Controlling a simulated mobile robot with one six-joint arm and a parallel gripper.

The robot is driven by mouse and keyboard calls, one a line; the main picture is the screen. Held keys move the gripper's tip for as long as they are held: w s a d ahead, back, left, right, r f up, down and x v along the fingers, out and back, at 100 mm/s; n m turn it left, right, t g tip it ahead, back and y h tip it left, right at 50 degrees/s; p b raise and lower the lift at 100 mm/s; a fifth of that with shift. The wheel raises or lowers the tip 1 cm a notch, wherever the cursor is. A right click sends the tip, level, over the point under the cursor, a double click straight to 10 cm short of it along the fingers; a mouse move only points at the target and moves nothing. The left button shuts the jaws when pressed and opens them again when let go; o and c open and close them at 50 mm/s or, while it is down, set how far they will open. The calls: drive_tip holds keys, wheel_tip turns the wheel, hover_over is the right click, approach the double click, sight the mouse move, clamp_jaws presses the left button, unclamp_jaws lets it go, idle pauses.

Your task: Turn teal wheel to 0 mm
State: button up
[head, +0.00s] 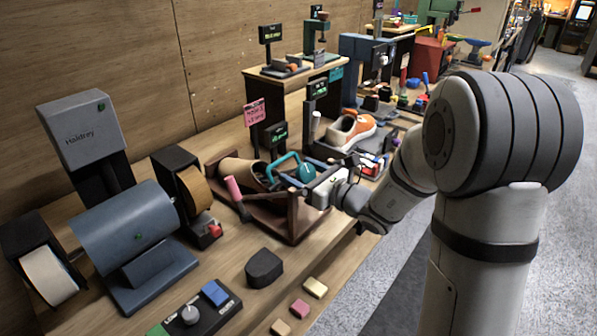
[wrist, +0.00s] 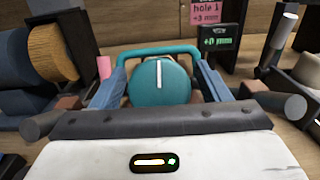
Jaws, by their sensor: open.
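The teal wheel (wrist: 160,82) faces me in the middle of the wrist view, with its white mark pointing almost straight up. A teal bar (wrist: 158,50) arches over it. A black display (wrist: 215,43) behind reads what looks like "+0 mm" in green. My gripper (wrist: 160,92) is open, with one finger on each side of the wheel; I cannot tell whether they touch it. In the head view the teal wheel (head: 307,173) is at the wooden stand, with my gripper (head: 303,189) in front of it.
A pink sign (wrist: 205,12) reads "hole 1 +3 mm". A brown shoe (head: 240,172) sits in the stand (head: 283,222) beside a pink handle (head: 233,188). A blue drum machine (head: 125,230) stands left. A dark block (head: 264,268) and small coloured blocks lie in front.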

drive_tip(key=shift+w+a, duration=0.15)
drive_tip(key=c, duration=0.9)
drive_tip(key=shift+f+b, duration=0.1)
drive_tip(key=shift+b, duration=0.25)
drive_tip(key=shift+c, duration=0.2)
drive_tip(key=shift+n+g+b, duration=0.3)
drive_tip(key=shift+n+b, duration=0.2)
drive_tip(key=shift+n, duration=0.1)
